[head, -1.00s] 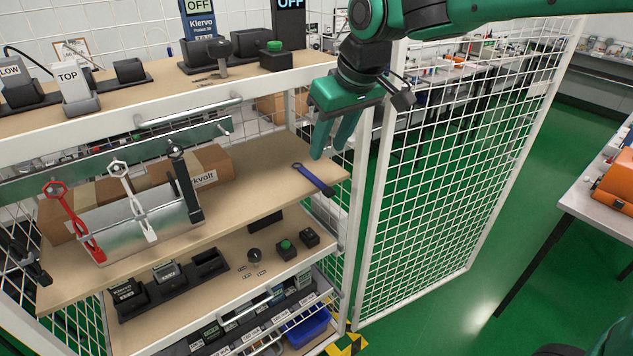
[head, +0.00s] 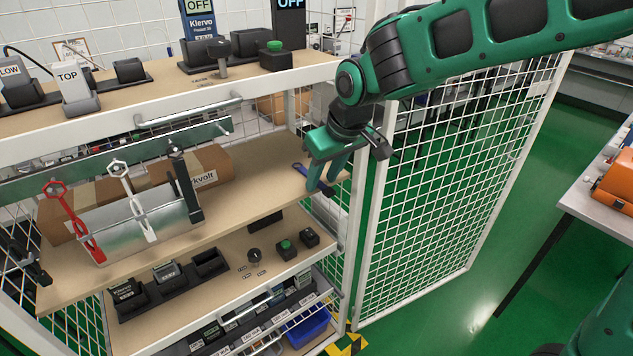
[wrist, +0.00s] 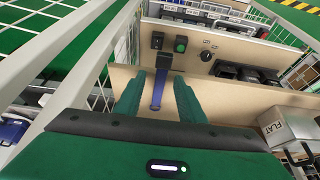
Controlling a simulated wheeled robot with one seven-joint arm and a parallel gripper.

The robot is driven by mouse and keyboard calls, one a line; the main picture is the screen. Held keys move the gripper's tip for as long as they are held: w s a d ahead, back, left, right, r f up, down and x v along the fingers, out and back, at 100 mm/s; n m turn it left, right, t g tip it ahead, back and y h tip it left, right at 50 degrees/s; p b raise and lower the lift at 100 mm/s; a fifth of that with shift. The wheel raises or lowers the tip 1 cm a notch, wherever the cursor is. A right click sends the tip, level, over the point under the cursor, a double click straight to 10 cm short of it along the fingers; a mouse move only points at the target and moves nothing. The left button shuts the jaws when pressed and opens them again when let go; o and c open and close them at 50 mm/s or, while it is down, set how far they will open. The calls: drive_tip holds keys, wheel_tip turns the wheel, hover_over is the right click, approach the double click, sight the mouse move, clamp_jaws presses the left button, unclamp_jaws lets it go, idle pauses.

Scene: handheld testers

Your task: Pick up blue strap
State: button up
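The blue strap (head: 300,172) lies on the wooden middle shelf near its right end, partly hidden behind my gripper in the head view. In the wrist view the blue strap (wrist: 157,95) shows between my two fingers, its dark end pointing away. My gripper (head: 322,186) is over the strap at the shelf's right front corner, pointing down. In the wrist view my gripper (wrist: 160,82) is open, with one green finger on each side of the strap and a gap visible on both sides. I cannot tell how high the fingertips are above the shelf.
A metal holder (head: 160,222) with red, white and black straps stands left on the same shelf, before a cardboard box (head: 213,160). The upper shelf edge (head: 240,100) runs above. A white mesh panel (head: 440,190) stands close at right. Below is a shelf with buttons (head: 285,246).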

drive_tip(key=shift+c, duration=0.6)
clamp_jaws()
drive_tip(key=shift+r, duration=0.1)
drive_tip(key=shift+r, duration=0.5)
wheel_tip(320, 180, up, 3)
drive_tip(key=shift+f, duration=0.15)
drive_tip(key=s+a+r, duration=0.7)
drive_tip(key=s+a, duration=0.1)
drive_tip(key=shift+a, duration=0.25)
